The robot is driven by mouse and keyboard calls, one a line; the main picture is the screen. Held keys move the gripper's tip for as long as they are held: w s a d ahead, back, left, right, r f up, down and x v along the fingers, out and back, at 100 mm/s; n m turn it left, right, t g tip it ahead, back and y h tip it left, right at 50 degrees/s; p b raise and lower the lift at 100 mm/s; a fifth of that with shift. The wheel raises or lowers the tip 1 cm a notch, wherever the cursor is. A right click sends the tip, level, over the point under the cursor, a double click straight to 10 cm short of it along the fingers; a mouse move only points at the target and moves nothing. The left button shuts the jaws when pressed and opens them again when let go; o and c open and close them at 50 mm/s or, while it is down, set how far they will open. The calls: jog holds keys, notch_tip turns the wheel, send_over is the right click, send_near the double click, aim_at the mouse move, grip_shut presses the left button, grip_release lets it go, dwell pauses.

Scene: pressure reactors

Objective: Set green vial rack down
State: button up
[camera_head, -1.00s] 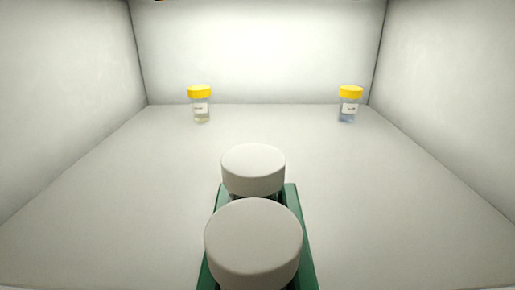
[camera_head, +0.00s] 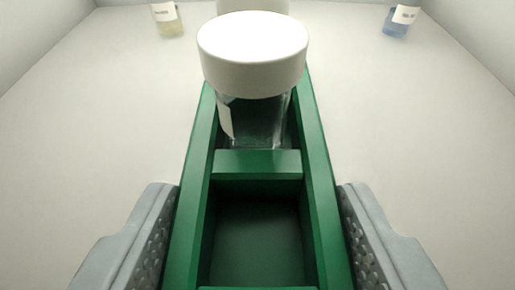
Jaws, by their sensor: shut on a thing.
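The green vial rack (camera_head: 258,163) is in the middle of the picture, running away from me. A white-capped clear vial (camera_head: 252,55) stands in one of its compartments. A second white cap (camera_head: 252,6) shows behind it at the top edge. The nearest visible compartment is empty. My gripper (camera_head: 258,240) has one grey ridged finger on each side of the rack and is shut on its near part. The rack's underside is hidden, so I cannot tell whether it touches the floor of the chamber.
A yellowish vial (camera_head: 167,20) stands at the back left and a bluish vial (camera_head: 400,22) at the back right, both cut off at the top. The pale floor (camera_head: 90,120) on both sides of the rack is clear. Pale walls enclose it.

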aim_at(258, 192)
jog(key=w, duration=0.2)
jog(key=shift+w, duration=0.35)
jog(key=shift+f, duration=0.85)
jog(key=o, duration=1.1)
jog(key=shift+c, duration=0.2)
jog(key=shift+v, duration=3.75)
jog(key=shift+w, duration=0.1)
